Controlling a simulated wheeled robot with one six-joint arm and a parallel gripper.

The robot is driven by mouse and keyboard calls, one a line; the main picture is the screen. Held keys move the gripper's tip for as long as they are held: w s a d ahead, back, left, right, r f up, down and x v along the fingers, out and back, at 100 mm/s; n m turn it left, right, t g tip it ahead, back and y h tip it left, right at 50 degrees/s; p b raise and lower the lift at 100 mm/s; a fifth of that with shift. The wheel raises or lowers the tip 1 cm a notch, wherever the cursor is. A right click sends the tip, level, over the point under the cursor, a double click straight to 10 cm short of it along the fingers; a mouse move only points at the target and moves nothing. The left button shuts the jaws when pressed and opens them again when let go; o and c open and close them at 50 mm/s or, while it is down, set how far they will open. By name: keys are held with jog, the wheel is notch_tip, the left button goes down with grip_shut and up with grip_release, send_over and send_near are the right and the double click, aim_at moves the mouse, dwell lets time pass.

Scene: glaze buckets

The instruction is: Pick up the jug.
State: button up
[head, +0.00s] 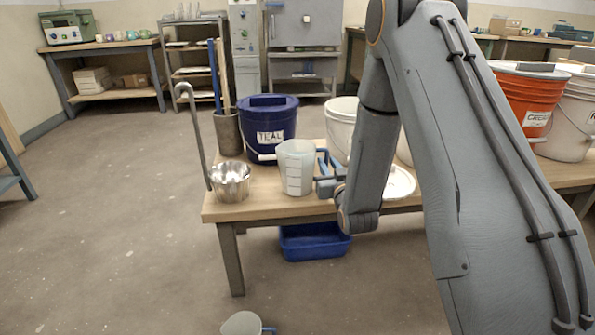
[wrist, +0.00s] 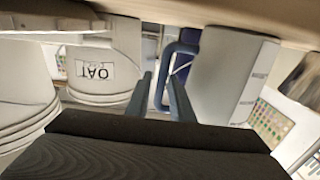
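The jug (head: 296,167) is pale and translucent, with measuring marks and a blue handle on its right side. It stands upright near the table's front edge. My gripper (head: 327,180) is just right of it, at the handle. In the wrist view the picture is upside down; the jug (wrist: 232,75) is right of my gripper (wrist: 160,80). The two fingers are apart, and the bar of the blue handle (wrist: 165,68) shows in the gap between them. I cannot tell whether either finger touches it. A second similar jug (head: 242,323) is on the floor in front.
On the table (head: 262,209), a metal pot (head: 230,182) with a ladle and the TEAL bucket (head: 268,125) stand close to the jug. A white bucket (head: 341,128) is behind. The OAT bucket (wrist: 95,70) shows in the wrist view. A blue tub (head: 314,243) lies below the table.

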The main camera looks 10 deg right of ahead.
jog(key=w, duration=0.1)
jog(key=w+b, duration=0.1)
jog(key=w, duration=0.1)
jog(key=w+b, duration=0.1)
jog(key=w, duration=0.1)
jog(key=shift+a, duration=0.25)
grip_shut()
dwell(0.8)
jog(key=shift+r, duration=0.1)
